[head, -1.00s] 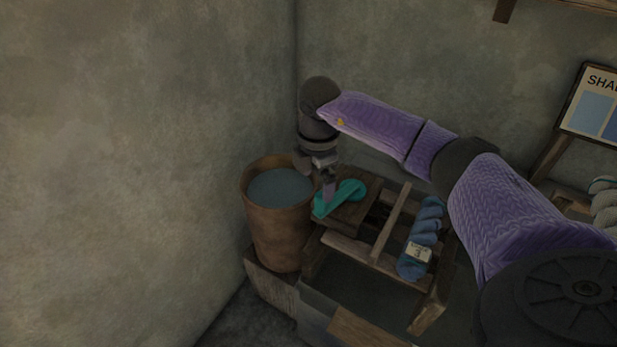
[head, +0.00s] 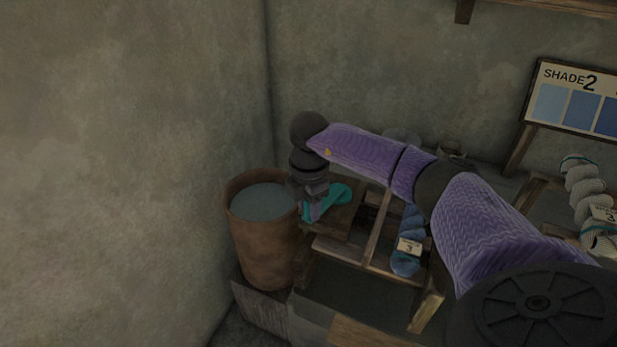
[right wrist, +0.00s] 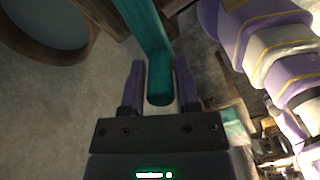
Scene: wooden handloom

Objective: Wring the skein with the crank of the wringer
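A teal bar with a rounded end, which looks like the crank (head: 338,195), lies over a dark wooden block (head: 345,222) beside the bucket. My right gripper (head: 311,208) points down at the crank's near left end. In the right wrist view the teal bar (right wrist: 158,75) lies between the two fingers of my right gripper (right wrist: 159,85). The fingers are apart, with a gap showing on the left side of the bar. A blue skein (head: 408,225) with a tag hangs on the wooden frame. No skein shows at the wringer. My left gripper is out of view.
A brown bucket (head: 264,245) of greyish water stands left of the block, close to the wall. A pale skein (head: 582,190) lies at the right. A shade board (head: 575,100) stands behind. My right arm covers part of the frame (head: 375,235).

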